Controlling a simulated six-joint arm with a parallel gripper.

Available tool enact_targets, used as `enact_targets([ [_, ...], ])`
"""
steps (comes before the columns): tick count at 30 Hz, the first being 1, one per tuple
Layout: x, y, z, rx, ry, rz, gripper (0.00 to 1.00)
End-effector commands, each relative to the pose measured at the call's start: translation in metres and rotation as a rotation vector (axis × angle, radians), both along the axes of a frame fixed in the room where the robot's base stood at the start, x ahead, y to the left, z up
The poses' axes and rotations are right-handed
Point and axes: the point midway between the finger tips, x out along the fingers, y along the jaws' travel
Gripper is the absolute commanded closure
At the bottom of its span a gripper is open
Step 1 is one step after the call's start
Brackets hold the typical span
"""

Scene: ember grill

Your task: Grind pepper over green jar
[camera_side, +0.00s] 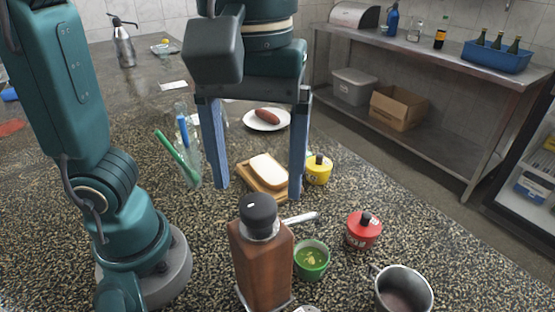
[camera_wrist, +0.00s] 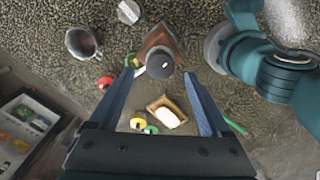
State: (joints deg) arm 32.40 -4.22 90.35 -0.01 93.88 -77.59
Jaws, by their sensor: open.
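The pepper mill (camera_side: 262,265) has a square brown wooden body, a metal collar and a black knob, and stands upright at the front of the counter. In the wrist view, its black knob (camera_wrist: 160,66) shows between the fingertips. The green jar (camera_side: 312,262) stands just right of the mill, with its top open and greenish contents showing. In the wrist view, the green jar (camera_wrist: 132,60) is partly hidden by a finger. My gripper (camera_side: 260,190) is open and empty, its blue fingers pointing down behind the mill in the side view, around the toast board in that picture.
A red lidded jar (camera_side: 363,231), a yellow lidded jar (camera_side: 318,170) and a metal pot (camera_side: 403,290) stand to the right. Toast (camera_side: 268,171) lies on a wooden board. Behind are a plate (camera_side: 250,119) with a sausage and a glass with coloured sticks (camera_side: 177,158).

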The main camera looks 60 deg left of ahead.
Motion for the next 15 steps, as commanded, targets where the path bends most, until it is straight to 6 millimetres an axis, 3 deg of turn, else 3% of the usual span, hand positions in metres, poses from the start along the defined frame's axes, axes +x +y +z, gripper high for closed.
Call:
enact_targets([
  [9, -0.001, 0.000, -0.030, 0.001, 0.002, -0.002, 0.19],
  [15, 0.000, 0.000, -0.037, 0.000, 0.000, -0.003, 0.19],
])
